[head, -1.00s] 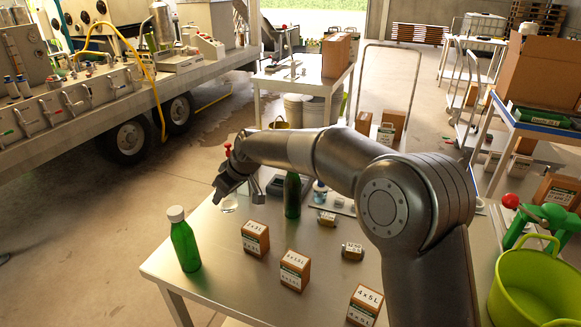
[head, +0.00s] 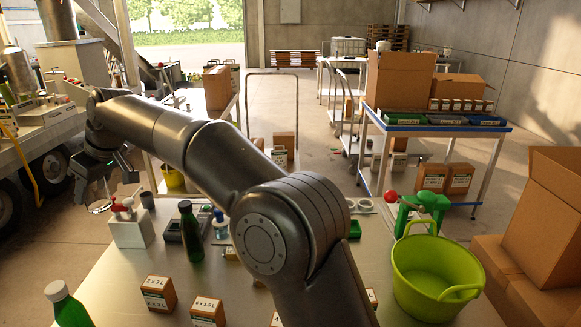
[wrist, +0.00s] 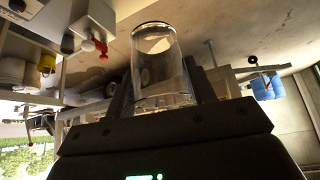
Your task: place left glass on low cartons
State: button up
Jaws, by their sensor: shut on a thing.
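My gripper (head: 103,185) is shut on a clear, empty glass (head: 98,208) at the left of the head view. In the wrist view the same glass (wrist: 160,65) sits between the two dark fingers. In the head view the glass is past the table's left edge, apart from the table. Small brown cartons with white labels (head: 158,293) (head: 207,312) stand on the near table. Other brown cartons (head: 445,178) stand low under the blue-edged table. I cannot tell which are the low cartons.
The near table (head: 115,275) also holds green bottles (head: 190,235) (head: 68,308), a white block with red tops (head: 130,230) and a yellow-green tub (head: 435,275). A trolley (head: 285,165) stands behind it. Large boxes (head: 545,225) stand at right.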

jog(key=w+d+f+m+t+h, duration=0.2)
jog(key=w+d+m, duration=0.45)
jog(key=d, duration=0.75)
jog(key=w+d+f+m+t+h, duration=0.15)
jog(key=w+d+m, duration=0.25)
jog(key=w+d, duration=0.8)
jog(key=s+d+r+m+t+h, duration=0.15)
jog(key=d+m+h, duration=0.55)
jog(key=d, duration=2.7)
jog(key=s+d+m+g, duration=0.1)
jog(key=s+d+m, duration=0.2)
jog(key=d, duration=0.4)
jog(key=s+d+r+m+g+h, duration=0.1)
jog(key=s+d+m, duration=0.2)
jog(key=d, duration=0.4)
jog(key=s+d+m+g, duration=0.1)
jog(key=s+d+m, duration=0.2)
jog(key=d, duration=0.4)
jog(key=s+d+m+g+h, duration=0.25)
jog(key=s+d+m, duration=0.45)
jog(key=s+d, duration=0.9)
jog(key=y, duration=0.1)
send_over(554, 311)
notch_tip(554, 311, down, 23)
jog(key=shift+d+f+g, duration=0.1)
jog(key=shift+f+g, duration=0.35)
jog(key=shift+f, duration=2.85)
jog(key=shift+c, duration=0.2)
